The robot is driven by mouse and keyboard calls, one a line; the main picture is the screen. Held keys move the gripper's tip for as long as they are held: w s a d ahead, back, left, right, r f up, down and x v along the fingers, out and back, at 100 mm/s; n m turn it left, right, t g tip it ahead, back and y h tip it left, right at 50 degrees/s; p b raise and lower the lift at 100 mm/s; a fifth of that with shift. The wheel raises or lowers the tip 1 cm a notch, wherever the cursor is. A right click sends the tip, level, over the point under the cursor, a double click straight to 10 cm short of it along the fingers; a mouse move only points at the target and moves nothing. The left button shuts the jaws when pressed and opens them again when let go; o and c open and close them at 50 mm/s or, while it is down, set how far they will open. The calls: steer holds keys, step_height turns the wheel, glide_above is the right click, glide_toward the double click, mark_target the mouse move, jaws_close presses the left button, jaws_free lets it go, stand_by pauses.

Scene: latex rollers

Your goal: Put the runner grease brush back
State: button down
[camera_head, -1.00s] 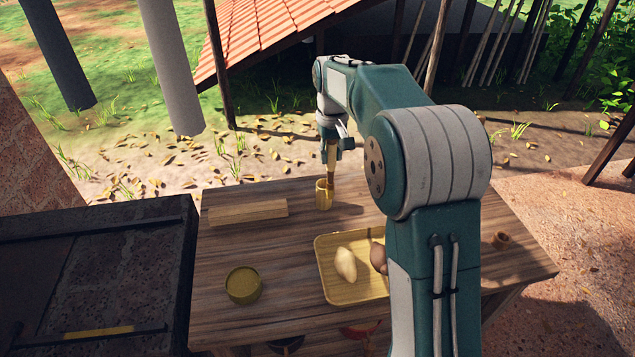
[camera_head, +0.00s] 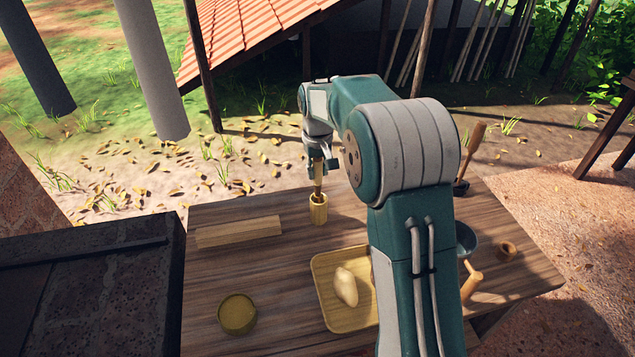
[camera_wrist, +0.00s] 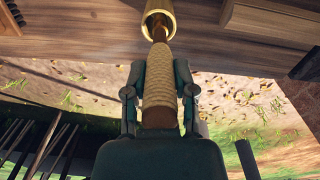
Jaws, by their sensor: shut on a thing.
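My gripper (camera_head: 316,166) is shut on the runner grease brush (camera_head: 318,185) at the back of the wooden table. In the wrist view, the brush handle (camera_wrist: 157,82) is wrapped in pale cord between my two fingers. The brush points down, nearly upright. Its lower end is at the mouth of a yellow bamboo-like cup (camera_head: 318,210) and looks to be inside the rim. The cup also shows in the wrist view (camera_wrist: 157,14). How deep the brush sits, and whether it touches the cup's bottom, is hidden.
The wooden table (camera_head: 270,270) holds a wooden block (camera_head: 238,232) left of the cup, a round yellow tin (camera_head: 237,313), and a tray (camera_head: 325,290) with a pale lump. A dark bowl (camera_head: 466,238) and wooden-handled tools stand right, partly behind my arm. A dark slab (camera_head: 90,290) stands left.

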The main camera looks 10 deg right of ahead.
mark_target(318, 184)
steer(key=shift+d+f, duration=0.15)
steer(key=shift+f, duration=1.6)
steer(key=shift+c, duration=2.1)
jaws_free()
steer(key=shift+f, duration=0.1)
